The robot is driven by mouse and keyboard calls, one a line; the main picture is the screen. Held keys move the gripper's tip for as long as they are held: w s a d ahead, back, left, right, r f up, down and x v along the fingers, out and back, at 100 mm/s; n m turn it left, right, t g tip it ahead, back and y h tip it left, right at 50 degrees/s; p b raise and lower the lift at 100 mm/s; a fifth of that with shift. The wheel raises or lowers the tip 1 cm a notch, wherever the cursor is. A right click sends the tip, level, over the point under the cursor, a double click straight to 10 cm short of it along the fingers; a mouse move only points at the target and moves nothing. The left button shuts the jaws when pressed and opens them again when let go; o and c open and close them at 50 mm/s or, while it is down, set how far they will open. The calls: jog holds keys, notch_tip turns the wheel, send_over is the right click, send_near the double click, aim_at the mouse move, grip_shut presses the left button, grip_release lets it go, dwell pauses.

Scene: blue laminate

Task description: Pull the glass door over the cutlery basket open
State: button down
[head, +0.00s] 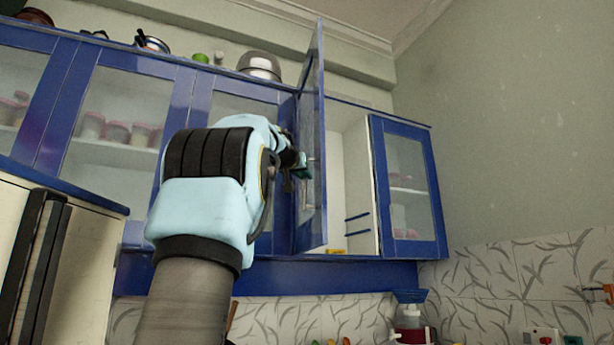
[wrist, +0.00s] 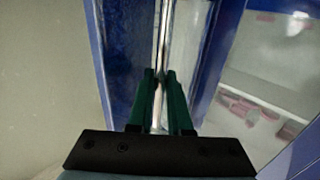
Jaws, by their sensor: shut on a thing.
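The blue-framed glass door (head: 316,145) stands swung wide out from the wall cabinet, seen nearly edge-on in the head view. Behind it the pale cabinet interior (head: 345,180) shows on the right. My gripper (head: 302,168) is at the door's glass side, partly hidden by my own arm. In the wrist view the green fingers (wrist: 160,85) are shut on a thin upright metal handle (wrist: 162,45) that runs along the door (wrist: 203,60). The cutlery basket cannot be made out in either view.
Another glass door (head: 408,190) to the right is shut. Shut glass cabinets (head: 115,120) line the left. Pots (head: 260,65) stand on top of the cabinets. A red-and-blue dispenser (head: 410,318) is below, and the space right of the cabinets is clear.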

jog(key=shift+a+r, duration=0.1)
jog(key=shift+a, duration=0.1)
jog(key=c, duration=0.8)
grip_release()
jog(key=shift+w, duration=0.1)
jog(key=shift+c, duration=0.2)
jog(key=shift+d, duration=0.1)
jog(key=b+v, duration=0.5)
jog(key=v, duration=0.5)
jog(key=shift+s, duration=0.4)
